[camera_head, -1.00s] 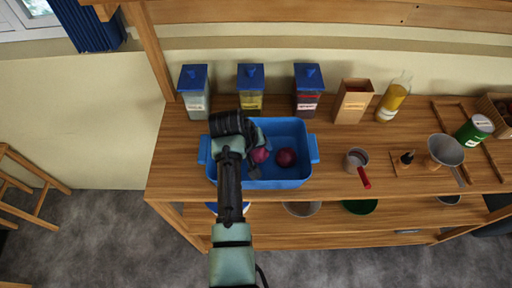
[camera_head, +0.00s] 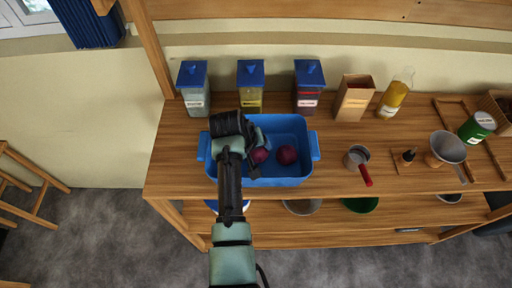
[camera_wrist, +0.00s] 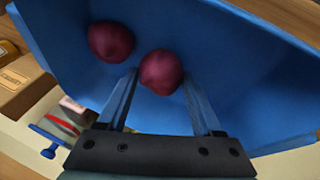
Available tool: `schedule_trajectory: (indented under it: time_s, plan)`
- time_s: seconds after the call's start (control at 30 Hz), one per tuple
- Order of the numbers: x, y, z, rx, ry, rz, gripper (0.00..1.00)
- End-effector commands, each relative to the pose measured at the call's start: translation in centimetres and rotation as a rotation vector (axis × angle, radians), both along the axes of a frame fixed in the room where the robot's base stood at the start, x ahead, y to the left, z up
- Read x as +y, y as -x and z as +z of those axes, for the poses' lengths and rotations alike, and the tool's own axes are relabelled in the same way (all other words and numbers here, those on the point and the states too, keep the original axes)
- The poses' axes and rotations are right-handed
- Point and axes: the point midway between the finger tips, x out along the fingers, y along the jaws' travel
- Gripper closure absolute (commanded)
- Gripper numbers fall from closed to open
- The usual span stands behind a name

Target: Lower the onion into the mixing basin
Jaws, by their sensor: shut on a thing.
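The blue mixing basin (camera_head: 285,134) stands on the wooden counter, and its inside wall (camera_wrist: 235,45) fills much of the wrist view. One red onion (camera_wrist: 161,72) is between the fingertips of my gripper (camera_wrist: 160,88), which is shut on it inside the basin. This onion also shows in the head view (camera_head: 260,155), partly hidden by my arm. A second red onion (camera_head: 286,154) lies on the basin floor to its right; it is at the upper left in the wrist view (camera_wrist: 110,41). I cannot tell whether the held onion touches the floor.
Three blue-lidded containers (camera_head: 193,92), (camera_head: 250,90), (camera_head: 308,88) stand behind the basin. A carton (camera_head: 354,98) and a yellow bottle (camera_head: 394,95) stand right of them. A red-handled pot (camera_head: 358,163) is right of the basin. Bare counter (camera_head: 335,138) lies between.

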Motion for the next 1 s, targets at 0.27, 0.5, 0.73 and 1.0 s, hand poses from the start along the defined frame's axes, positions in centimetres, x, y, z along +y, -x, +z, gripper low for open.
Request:
schedule_trajectory:
  time_s: [0.27,0.5,0.73,1.0]
  plan:
    - [0.0,-0.02,0.0,-0.001,0.0,0.0,0.93]
    - [0.0,-0.03,0.01,-0.001,0.0,0.0,0.25]
    - [0.0,-0.02,0.01,-0.001,0.0,0.0,0.0]
    - [0.12,0.15,0.47,-0.001,0.0,0.0,0.0]
